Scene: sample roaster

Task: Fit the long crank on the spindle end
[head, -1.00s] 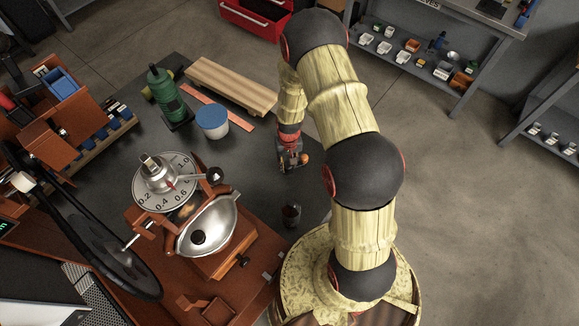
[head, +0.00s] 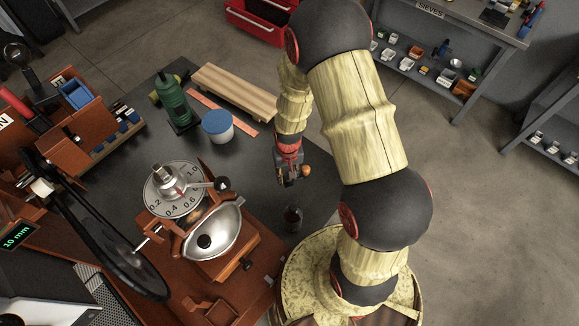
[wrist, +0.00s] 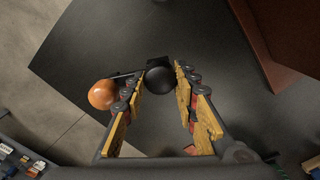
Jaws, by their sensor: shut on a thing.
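My gripper (head: 291,177) hangs over the dark bench top, to the right of the grinder. In the wrist view, my gripper (wrist: 160,92) is shut on a dark piece with a round black ball (wrist: 159,79) between its fingertips. A thin dark rod runs left from it to an orange-brown knob (wrist: 102,95); this looks like the long crank. The knob also shows in the head view (head: 306,172). I cannot tell for sure which part is the spindle end.
A silver hopper (head: 228,222) and a large black wheel (head: 95,235) stand by the dial. A small dark cup (head: 293,217) stands below my gripper in the picture. A blue-lidded tub (head: 217,125), green bottle (head: 172,98) and wooden board (head: 235,90) are farther back.

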